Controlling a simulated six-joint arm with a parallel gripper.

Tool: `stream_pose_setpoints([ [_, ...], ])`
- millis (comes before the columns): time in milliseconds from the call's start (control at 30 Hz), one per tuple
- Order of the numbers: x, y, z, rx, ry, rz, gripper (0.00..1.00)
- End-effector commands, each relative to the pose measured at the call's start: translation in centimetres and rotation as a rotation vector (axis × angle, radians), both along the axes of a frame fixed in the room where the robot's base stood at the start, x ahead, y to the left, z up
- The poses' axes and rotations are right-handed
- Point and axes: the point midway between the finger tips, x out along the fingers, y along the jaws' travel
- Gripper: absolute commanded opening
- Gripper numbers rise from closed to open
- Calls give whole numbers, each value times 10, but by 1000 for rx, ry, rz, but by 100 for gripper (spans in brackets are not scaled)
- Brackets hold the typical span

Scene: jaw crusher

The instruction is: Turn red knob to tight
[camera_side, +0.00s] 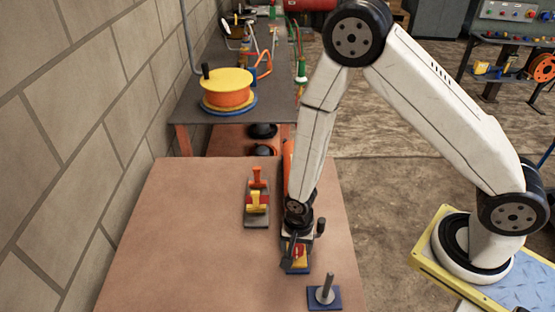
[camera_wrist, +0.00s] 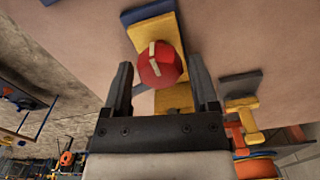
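The red knob (camera_wrist: 158,66) shows in the wrist view as a round red cap with a pale bar across it. It sits on a yellow mount (camera_wrist: 150,33) with a blue base plate (camera_wrist: 146,12). My gripper (camera_wrist: 159,68) is open, with one dark finger to each side of the knob and visible gaps between. No contact with the knob shows. In the side view my gripper (camera_side: 302,240) points down over the yellow and blue fixture (camera_side: 297,270) and mostly hides the knob. I see no marking for tight.
On the brown table (camera_side: 180,250), a grey base with red and yellow toggle handles (camera_side: 257,202) stands left of my gripper. A blue plate with a grey upright peg (camera_side: 325,290) is at the front right. The table's left part is clear. A yellow and orange reel (camera_side: 228,90) stands behind.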

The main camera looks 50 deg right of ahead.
Motion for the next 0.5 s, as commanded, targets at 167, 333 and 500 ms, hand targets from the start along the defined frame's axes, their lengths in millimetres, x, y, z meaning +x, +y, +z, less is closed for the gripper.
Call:
stream_pose_setpoints([
  [167, 0, 0, 0, 0, 0, 2, 96],
  [333, 0, 0, 0, 0, 0, 3, 96],
  [500, 0, 0, 2, 0, 0, 3, 96],
])
